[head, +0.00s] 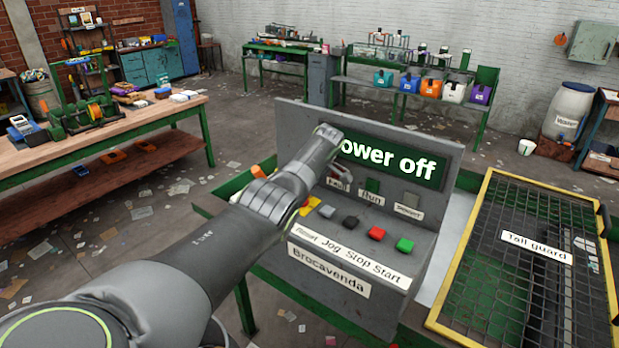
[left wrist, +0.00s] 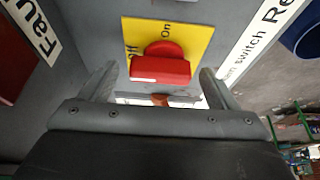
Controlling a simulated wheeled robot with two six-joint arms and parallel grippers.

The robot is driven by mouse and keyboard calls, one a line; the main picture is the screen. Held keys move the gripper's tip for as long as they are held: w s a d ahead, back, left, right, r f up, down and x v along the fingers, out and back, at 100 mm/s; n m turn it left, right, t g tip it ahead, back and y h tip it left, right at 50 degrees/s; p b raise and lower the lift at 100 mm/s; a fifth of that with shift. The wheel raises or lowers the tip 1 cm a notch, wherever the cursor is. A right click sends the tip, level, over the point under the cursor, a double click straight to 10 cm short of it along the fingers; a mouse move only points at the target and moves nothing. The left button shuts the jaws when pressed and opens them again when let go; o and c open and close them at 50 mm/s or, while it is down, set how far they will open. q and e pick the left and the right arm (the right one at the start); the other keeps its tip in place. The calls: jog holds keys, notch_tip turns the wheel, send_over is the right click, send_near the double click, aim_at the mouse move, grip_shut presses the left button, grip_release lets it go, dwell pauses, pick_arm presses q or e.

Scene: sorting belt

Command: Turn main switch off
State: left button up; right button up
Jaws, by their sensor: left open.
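The main switch (left wrist: 160,68) has a red handle on a yellow plate (left wrist: 199,38) marked Off at the left and On at the top. In the left wrist view, my left gripper (left wrist: 158,80) is open, with one finger on each side of the handle and gaps between; it does not grip it. In the head view, my left arm hides the handle, and part of a yellow plate (head: 310,206) shows beside it. The panel display (head: 392,162) reads "ower off", its left end covered by my arm. My right gripper is out of view.
Below the display, the grey control panel (head: 300,275) has several buttons, including a red one (head: 376,233) and a green one (head: 404,245). A yellow-framed mesh guard (head: 480,225) labelled "Tail guard" stands to the right. A workbench (head: 110,145) is at the left.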

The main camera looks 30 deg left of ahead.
pick_arm(q)
jog(key=b+v, duration=0.4)
jog(key=v, duration=1.3)
jog(key=shift+r, duration=0.1)
